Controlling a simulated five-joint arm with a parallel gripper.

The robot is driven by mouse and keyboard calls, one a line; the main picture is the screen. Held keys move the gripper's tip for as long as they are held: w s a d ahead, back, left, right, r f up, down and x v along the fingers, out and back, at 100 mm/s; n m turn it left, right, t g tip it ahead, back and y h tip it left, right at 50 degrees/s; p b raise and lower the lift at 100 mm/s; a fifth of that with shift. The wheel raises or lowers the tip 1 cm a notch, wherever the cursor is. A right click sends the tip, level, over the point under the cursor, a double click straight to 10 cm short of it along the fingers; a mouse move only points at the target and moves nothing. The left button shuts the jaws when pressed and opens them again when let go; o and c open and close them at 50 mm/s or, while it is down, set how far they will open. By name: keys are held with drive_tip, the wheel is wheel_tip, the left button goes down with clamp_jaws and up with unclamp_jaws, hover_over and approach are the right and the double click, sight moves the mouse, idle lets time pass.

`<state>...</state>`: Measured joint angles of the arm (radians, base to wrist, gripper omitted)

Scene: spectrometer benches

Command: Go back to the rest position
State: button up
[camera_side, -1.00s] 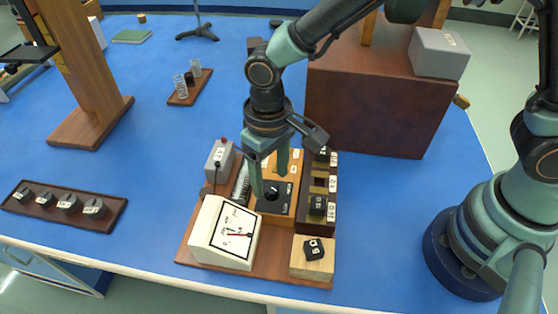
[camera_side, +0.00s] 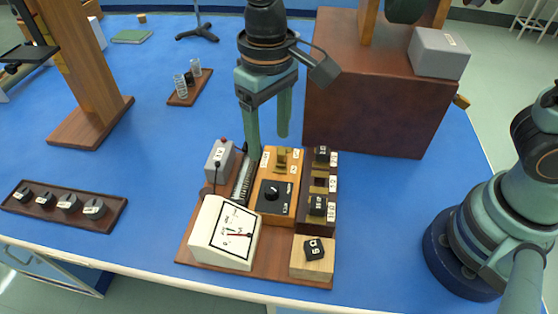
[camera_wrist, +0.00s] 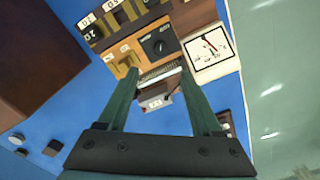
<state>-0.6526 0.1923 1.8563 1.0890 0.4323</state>
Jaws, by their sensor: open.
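My gripper (camera_side: 269,143) is open and empty. In the side view its two green fingers point down, above and behind the wooden box with the black knob (camera_side: 272,195). In the wrist view my gripper (camera_wrist: 160,98) shows both fingers spread apart, with the instrument board beyond them. The box with the black knob (camera_wrist: 158,42) also shows there, past the fingertips. The left fingertip overlaps the coil (camera_side: 243,181) in the side view; I cannot tell the exact gap.
A white meter (camera_side: 226,234) and a wooden block with a black piece (camera_side: 313,263) stand at the board's front. A dark slotted rack (camera_side: 319,186) is right of the box. A brown cabinet (camera_side: 365,115) stands behind right. A tray of weights (camera_side: 66,209) lies left.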

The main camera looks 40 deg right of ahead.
drive_tip(key=s+d+r+m+t, duration=0.1)
drive_tip(key=d+r+t, duration=0.1)
drive_tip(key=d, duration=1)
drive_tip(key=s+d+r+m+t, duration=0.1)
drive_tip(key=d+r+t, duration=0.2)
drive_tip(key=d, duration=0.9)
drive_tip(key=shift+s+r+m+t, duration=0.3)
drive_tip(key=shift+s+r, duration=0.05)
drive_tip(key=shift+r, duration=0.6)
